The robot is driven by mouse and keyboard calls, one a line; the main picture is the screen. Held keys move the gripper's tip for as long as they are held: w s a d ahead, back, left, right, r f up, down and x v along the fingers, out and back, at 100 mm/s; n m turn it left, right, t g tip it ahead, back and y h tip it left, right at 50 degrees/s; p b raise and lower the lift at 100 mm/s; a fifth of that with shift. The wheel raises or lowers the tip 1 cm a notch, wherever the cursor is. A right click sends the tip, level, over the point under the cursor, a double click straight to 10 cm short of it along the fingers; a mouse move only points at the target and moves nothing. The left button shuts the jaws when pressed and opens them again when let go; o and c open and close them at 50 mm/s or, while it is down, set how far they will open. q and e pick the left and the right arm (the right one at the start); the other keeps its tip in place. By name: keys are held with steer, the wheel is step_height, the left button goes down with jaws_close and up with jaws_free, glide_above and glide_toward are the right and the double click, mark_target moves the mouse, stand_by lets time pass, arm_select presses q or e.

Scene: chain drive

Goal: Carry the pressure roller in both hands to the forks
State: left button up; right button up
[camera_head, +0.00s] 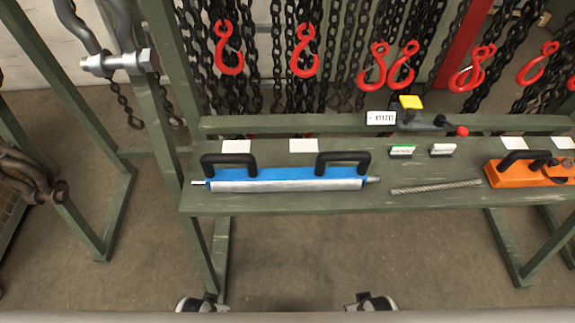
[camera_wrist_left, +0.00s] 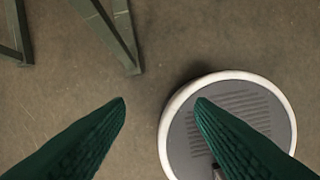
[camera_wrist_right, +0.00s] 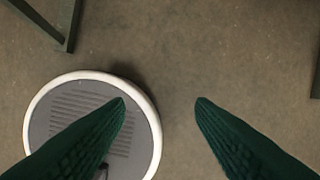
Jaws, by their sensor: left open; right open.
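The pressure roller (camera_head: 285,179) lies on the green bench in the head view. It has a blue body, a silver cylinder along its front and two black handles, a left one (camera_head: 228,163) and a right one (camera_head: 343,161). My right gripper (camera_wrist_right: 160,101) is also open and empty over the floor. In the head view, parts of both my arms show at the bottom edge, well short of the bench. I cannot make out the forks for certain.
The bench (camera_head: 290,203) also holds a threaded rod (camera_head: 436,187), an orange tool (camera_head: 530,172), a yellow-topped device (camera_head: 411,103) and small labels. Black chains with red hooks (camera_head: 304,50) hang behind. A large shackle (camera_head: 118,62) hangs at left. The floor before the bench is clear.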

arm_select(q)
steer(key=w+d+r+t+p, duration=0.1)
steer(key=w+r+p, duration=0.15)
steer(key=r, duration=1.15)
steer(key=w+r+p, duration=0.2)
steer(key=r+p, duration=0.2)
steer(key=r, duration=1)
arm_select(e)
steer(key=w+r+t, duration=0.1)
steer(key=w+r, duration=0.1)
steer(key=r, duration=1.2)
steer(key=w+r, duration=0.3)
steer(key=r, duration=1.1)
arm_select(q)
step_height(320, 180, up, 12)
steer(key=m+g+p, duration=0.1)
steer(key=m+p, duration=0.1)
steer(key=m, duration=1.4)
glide_above(237, 162)
arm_select(e)
step_height(237, 162, up, 14)
steer(key=n+g, duration=0.1)
steer(key=n, duration=1.5)
glide_above(337, 154)
steer(key=s, duration=0.2)
arm_select(q)
steer(key=shift+s+a, duration=0.25)
steer(key=shift+s, duration=0.1)
arm_select(e)
steer(key=shift+s, duration=0.1)
